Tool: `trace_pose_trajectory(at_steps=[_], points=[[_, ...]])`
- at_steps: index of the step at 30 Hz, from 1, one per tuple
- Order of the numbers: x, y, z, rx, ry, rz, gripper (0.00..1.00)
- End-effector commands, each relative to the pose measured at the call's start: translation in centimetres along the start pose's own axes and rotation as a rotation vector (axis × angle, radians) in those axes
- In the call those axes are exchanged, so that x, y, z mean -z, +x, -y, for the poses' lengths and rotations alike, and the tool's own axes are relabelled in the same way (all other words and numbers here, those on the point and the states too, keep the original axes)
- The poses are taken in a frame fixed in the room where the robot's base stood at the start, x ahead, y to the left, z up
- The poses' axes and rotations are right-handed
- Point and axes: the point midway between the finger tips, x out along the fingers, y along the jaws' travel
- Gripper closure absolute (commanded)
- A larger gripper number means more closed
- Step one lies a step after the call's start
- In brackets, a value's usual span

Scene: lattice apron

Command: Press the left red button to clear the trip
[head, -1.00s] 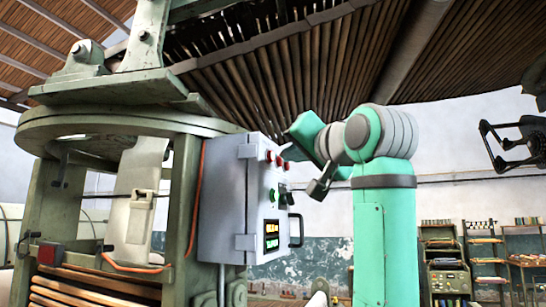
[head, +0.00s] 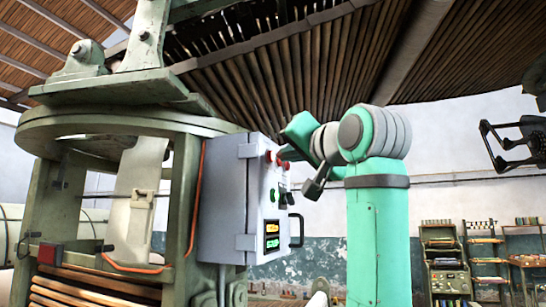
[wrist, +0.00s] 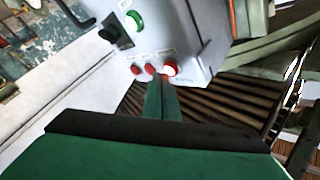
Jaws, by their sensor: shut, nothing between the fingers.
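The grey control box (head: 228,190) carries a row of red buttons near its top. The leftmost red button (head: 269,156) shows in the head view beside my gripper's tip. In the wrist view the panel is turned over, and that button seems to be the rightmost one (wrist: 171,69), with a pale ring. Another red button (wrist: 150,69) sits beside it. My gripper (wrist: 160,82) is shut and empty, its tip close to these two buttons. I cannot tell whether it touches either. In the head view my gripper (head: 287,152) is partly hidden by my arm.
A green button (head: 273,195), a black switch (wrist: 108,28), small lit displays (head: 272,234) and a handle (head: 297,230) are on the same box face. The box is fixed to a green machine frame (head: 182,200). Shelves (head: 447,265) stand far right.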

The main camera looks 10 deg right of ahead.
Motion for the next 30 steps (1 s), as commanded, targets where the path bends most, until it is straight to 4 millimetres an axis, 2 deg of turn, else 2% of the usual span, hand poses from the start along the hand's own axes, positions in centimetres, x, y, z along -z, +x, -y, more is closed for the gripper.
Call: trace_pose_trajectory(at_steps=[30], points=[[-0.52,0.61,0.54,0.002,0.000,0.002,1.00]])
